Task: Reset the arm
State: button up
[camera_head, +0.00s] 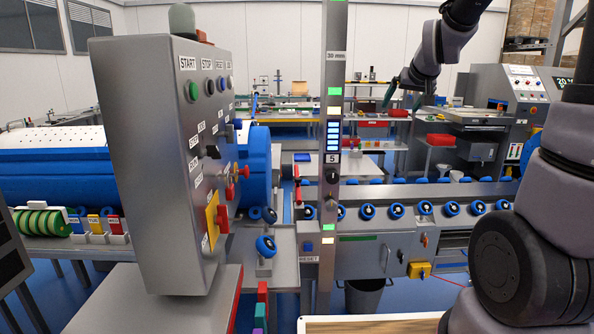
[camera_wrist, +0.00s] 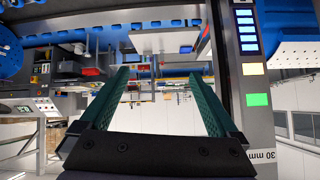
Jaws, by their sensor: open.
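My arm rises on the right in the head view. My gripper (camera_head: 408,92) hangs high at the upper right of the centre, with green fingers spread apart and pointing down. In the wrist view my gripper (camera_wrist: 162,90) shows two green fingers wide apart with nothing between them. The wrist picture appears upside down. A grey post (camera_head: 333,130) with a "30 mm" label stands left of the gripper in the head view. The same post (camera_wrist: 247,90) is close to the right finger in the wrist view; I cannot tell the exact gap.
A grey control box (camera_head: 155,170) with buttons stands at the near left. A blue drum (camera_head: 60,165) is behind it. A conveyor with blue rollers (camera_head: 424,207) runs across the middle right. A machine with a screen (camera_head: 515,90) stands at the back right. Open air surrounds the gripper.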

jog(key=s+a+r+m+g+y, duration=0.1)
jog(key=s+a, duration=0.1)
jog(key=s, duration=1.1)
jog(key=s+a+r+m+g, duration=0.1)
jog(key=s+a+g, duration=0.1)
jog(key=s, duration=1.2)
jog(key=shift+s+m+y, duration=0.2)
jog(key=shift+m+y, duration=0.2)
